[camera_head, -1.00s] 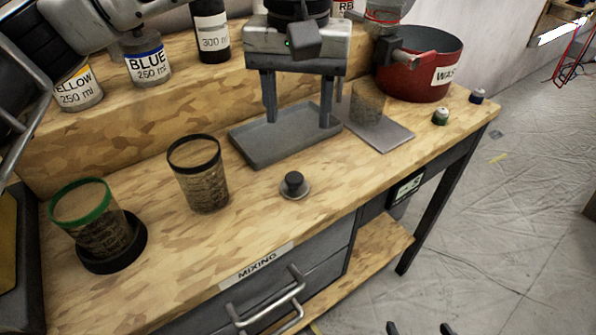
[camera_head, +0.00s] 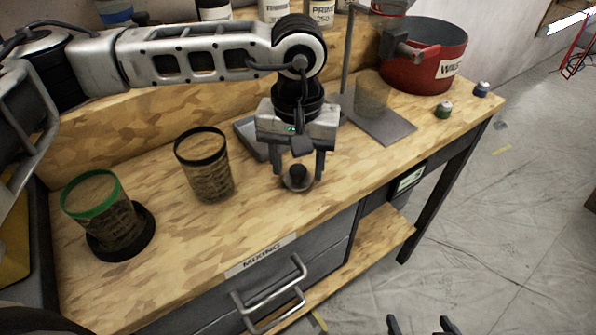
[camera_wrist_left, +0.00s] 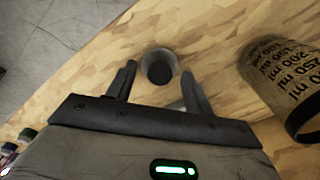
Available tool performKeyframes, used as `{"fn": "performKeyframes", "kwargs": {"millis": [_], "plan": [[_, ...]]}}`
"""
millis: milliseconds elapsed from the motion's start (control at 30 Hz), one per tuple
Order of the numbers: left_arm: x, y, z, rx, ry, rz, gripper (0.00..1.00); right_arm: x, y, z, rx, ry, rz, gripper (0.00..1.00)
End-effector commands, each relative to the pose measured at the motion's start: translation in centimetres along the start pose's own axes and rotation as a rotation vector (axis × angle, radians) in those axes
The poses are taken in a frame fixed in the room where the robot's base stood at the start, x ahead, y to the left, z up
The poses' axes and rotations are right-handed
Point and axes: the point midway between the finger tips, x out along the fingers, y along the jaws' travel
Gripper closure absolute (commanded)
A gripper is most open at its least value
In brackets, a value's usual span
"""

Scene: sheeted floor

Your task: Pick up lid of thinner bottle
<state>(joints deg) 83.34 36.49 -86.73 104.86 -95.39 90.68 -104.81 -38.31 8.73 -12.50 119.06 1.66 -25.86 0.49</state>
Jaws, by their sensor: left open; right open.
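The lid (camera_head: 298,180), a small grey disc with a dark knob, lies on the wooden bench near its front edge. My left gripper (camera_head: 299,170) is open and points down just over the lid, one finger on each side. In the left wrist view, the lid (camera_wrist_left: 159,66) shows between and slightly beyond the fingertips (camera_wrist_left: 159,72); I cannot tell whether they touch it. My right gripper (camera_head: 419,325) is open and empty, its fingertips showing at the bottom edge over the floor. Bottles at the back are partly cut off, and I cannot read which holds thinner.
A black-rimmed cup (camera_head: 205,165) stands left of the lid, and a green-rimmed cup (camera_head: 100,205) stands farther left in a black holder (camera_head: 140,240). A grey tray (camera_head: 250,135) lies behind my left gripper. A red waste pot (camera_head: 425,70) stands at the back right.

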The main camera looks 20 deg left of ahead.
Motion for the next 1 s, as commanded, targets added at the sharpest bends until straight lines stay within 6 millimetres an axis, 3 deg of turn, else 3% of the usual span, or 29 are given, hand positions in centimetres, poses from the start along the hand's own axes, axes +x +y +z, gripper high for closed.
{"fn": "performKeyframes", "kwargs": {"millis": [133, 300, 767, 1000], "plan": [[0.0, 0.0, 0.0, 0.000, 0.000, 0.000, 0.51, 0.0, 0.0, 0.1, -0.002, -0.002, 0.000, 0.18], [0.0, 0.0, 0.0, 0.000, 0.000, 0.000, 0.96, 0.0, 0.0, 0.1, -0.001, -0.001, -0.001, 0.18], [-0.5, 0.1, 0.0, 0.000, 0.001, 0.001, 0.96, 0.0, -0.1, -0.4, 0.007, 0.011, -0.001, 0.18], [-3.4, 0.2, 0.0, 0.001, 0.003, 0.002, 0.96, 0.2, -0.2, -0.3, 0.015, 0.014, -0.002, 0.18]]}}
